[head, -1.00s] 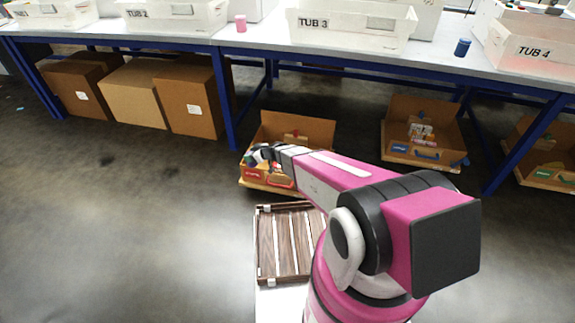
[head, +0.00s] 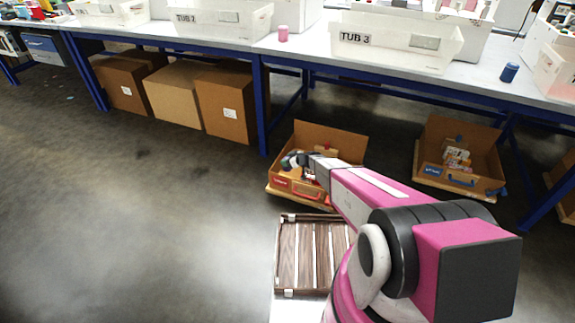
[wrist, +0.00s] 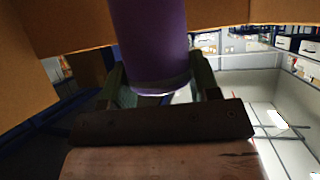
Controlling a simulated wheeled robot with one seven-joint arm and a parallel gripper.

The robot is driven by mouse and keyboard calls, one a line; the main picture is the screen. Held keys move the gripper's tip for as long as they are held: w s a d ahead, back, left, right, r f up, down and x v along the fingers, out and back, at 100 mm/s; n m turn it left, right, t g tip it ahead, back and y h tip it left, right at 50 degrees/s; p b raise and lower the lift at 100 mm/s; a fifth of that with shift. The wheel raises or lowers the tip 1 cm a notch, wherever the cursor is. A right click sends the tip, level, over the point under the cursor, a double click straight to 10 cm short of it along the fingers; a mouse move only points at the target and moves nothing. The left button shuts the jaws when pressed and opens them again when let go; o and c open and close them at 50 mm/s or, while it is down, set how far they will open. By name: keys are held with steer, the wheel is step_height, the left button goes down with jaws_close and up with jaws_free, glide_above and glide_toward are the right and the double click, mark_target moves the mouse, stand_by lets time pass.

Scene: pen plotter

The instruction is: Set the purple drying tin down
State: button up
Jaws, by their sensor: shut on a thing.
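The purple drying tin (wrist: 152,45) is a purple cylinder with a pale lower rim in the wrist view, between the fingers of my gripper (wrist: 158,88). My gripper is shut on it. In the head view my gripper (head: 297,162) is at the open cardboard box under the table, and the tin cannot be made out there.
The open cardboard box (head: 338,142) holds small items and a red handle. Another open box (head: 480,150) stands to its right. Closed cartons (head: 225,105) are at left. The white tabletop (head: 300,48) bears tubs, a pink tin (head: 283,33) and a blue tin (head: 509,72). A slatted wooden tray (head: 298,255) is nearer me. Floor at left is clear.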

steer(key=shift+f, duration=1.45)
steer(key=shift+f, duration=0.6)
steer(key=o, duration=1)
steer(key=shift+c, duration=0.2)
